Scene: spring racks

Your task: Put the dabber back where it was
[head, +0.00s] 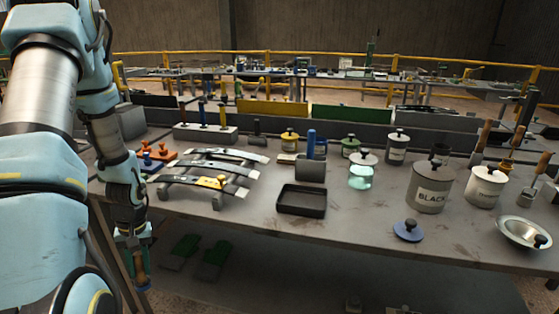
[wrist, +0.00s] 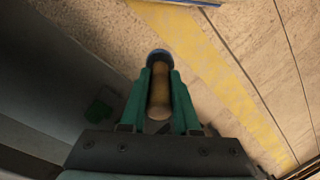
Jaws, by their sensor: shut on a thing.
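The dabber (head: 142,272) hangs below my gripper (head: 134,240) at the lower left of the head view, off the table's front left edge and lower than its top. In the wrist view the dabber (wrist: 159,95) has a light wooden handle and a dark bluish round end. The green fingers of my gripper (wrist: 159,78) are shut on it, one on each side. A grey block (head: 205,134) with several upright coloured handles stands at the table's back left. I cannot tell where the dabber was before.
A rack of curved metal strips (head: 210,172), a black tray (head: 302,199), a pot marked BLACK (head: 430,192), a blue lid (head: 408,231) and a metal bowl (head: 524,233) stand on the table (head: 350,228). Green items (head: 213,256) lie below the table. Bare tabletop shows near the front edge.

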